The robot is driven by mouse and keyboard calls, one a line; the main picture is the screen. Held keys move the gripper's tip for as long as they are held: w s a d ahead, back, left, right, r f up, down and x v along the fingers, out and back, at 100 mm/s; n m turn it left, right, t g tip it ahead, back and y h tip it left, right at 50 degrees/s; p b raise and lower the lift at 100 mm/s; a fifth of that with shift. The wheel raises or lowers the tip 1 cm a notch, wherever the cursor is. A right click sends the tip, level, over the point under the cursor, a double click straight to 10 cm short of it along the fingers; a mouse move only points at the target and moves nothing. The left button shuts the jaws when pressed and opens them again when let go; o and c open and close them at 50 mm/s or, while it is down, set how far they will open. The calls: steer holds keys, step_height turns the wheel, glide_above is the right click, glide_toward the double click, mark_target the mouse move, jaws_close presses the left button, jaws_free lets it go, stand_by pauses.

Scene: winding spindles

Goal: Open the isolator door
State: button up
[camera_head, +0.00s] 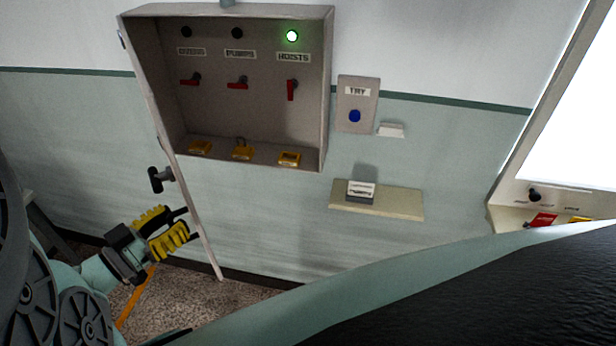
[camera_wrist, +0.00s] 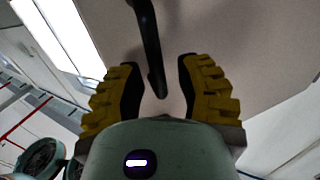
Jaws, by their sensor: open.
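The isolator door (camera_head: 190,215) stands swung wide open at the left side of the grey isolator cabinet (camera_head: 250,150), seen nearly edge-on. Its dark handle (camera_head: 160,180) sticks out from the door's left face. My gripper (camera_head: 188,224), with yellow fingers and black pads, is open just below the handle, close to the door's lower part. In the wrist view the dark handle (camera_wrist: 148,40) reaches down between my open fingers (camera_wrist: 160,78), with gaps on both sides. The door face (camera_wrist: 235,35) fills the background there. Contact with the handle cannot be told.
Inside the cabinet are several red switches (camera_head: 237,84), a lit green lamp (camera_head: 291,36) and yellow padlocks (camera_head: 243,152). Right of it are a TRY panel with a blue button (camera_head: 355,116) and a small shelf (camera_head: 400,202). A console (camera_head: 510,205) stands far right.

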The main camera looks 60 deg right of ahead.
steer(key=shift+o, duration=0.3)
steer(key=shift+a, duration=0.15)
steer(key=a, duration=0.7)
steer(key=shift+w+a, duration=0.15)
steer(key=shift+w, duration=0.1)
